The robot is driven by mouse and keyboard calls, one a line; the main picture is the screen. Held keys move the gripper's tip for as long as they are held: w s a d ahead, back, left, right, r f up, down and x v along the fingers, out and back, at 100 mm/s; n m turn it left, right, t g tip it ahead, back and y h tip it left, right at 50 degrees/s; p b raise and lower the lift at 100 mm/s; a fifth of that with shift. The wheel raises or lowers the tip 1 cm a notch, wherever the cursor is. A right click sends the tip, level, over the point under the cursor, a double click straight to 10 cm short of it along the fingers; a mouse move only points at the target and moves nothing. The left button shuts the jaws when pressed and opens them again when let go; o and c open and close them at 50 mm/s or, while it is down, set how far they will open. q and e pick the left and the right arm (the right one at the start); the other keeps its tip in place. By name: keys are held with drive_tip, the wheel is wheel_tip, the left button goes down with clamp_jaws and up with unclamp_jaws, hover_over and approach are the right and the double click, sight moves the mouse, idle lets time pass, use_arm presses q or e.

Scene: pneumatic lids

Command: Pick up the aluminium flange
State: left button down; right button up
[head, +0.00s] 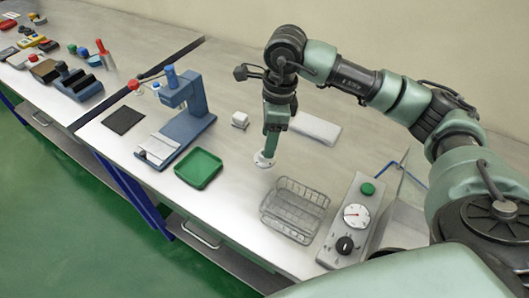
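The aluminium flange (263,160) looks like a small, pale grey round disc. It is on the metal bench top, right of the green tray, or just above the top; I cannot tell which. My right gripper (267,150) points down directly over the flange, with its tips at or very close to it. The fingers are too small and partly merged with the flange, so I cannot tell if they are open or shut on it. My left gripper is not in view.
A green tray (198,169) and a blue press (185,112) stand to the left. A wire basket (294,209) and a control box with a gauge (347,222) are in front, to the right. A small white block (240,120) and a white slab (315,128) lie behind.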

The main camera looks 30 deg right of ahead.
drive_tip(key=shift+a+f+p, duration=0.2)
drive_tip(key=shift+f+p, duration=0.15)
drive_tip(key=shift+f, duration=0.3)
drive_tip(key=shift+a+f+p, duration=0.15)
drive_tip(key=shift+f+p, duration=0.15)
drive_tip(key=shift+f, duration=0.3)
drive_tip(key=shift+w+f, duration=0.15)
drive_tip(key=shift+f, duration=0.8)
drive_tip(key=shift+a+f, duration=0.1)
drive_tip(key=shift+f, duration=0.05)
drive_tip(key=c, duration=1)
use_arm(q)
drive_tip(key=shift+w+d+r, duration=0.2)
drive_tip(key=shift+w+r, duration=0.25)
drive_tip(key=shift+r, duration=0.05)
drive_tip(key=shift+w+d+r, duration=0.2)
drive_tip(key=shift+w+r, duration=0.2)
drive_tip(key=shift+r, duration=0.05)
use_arm(e)
clamp_jaws()
